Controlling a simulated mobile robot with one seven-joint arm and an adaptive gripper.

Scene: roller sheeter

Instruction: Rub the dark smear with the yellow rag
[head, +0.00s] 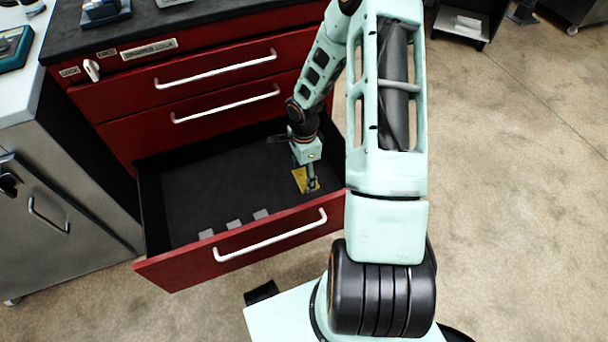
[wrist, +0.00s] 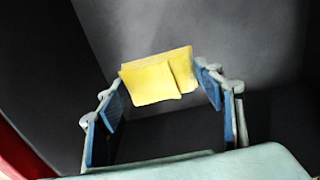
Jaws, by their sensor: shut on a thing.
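The yellow rag (head: 299,178) is in the open bottom drawer (head: 205,185) of the red cabinet, near its right end. My gripper (head: 311,182) reaches down into the drawer and is shut on the rag. In the wrist view the folded rag (wrist: 152,82) spans between the blue-padded fingertips of my gripper (wrist: 164,86). Whether the rag touches the drawer floor is unclear. I cannot make out the dark smear against the dark drawer floor in either view.
Several small pale pieces (head: 233,225) sit along the drawer's front wall. The drawer front with its white handle (head: 270,236) is below, and two shut drawers (head: 215,85) are above. A grey cabinet (head: 55,205) stands at the left. Most of the drawer floor is clear.

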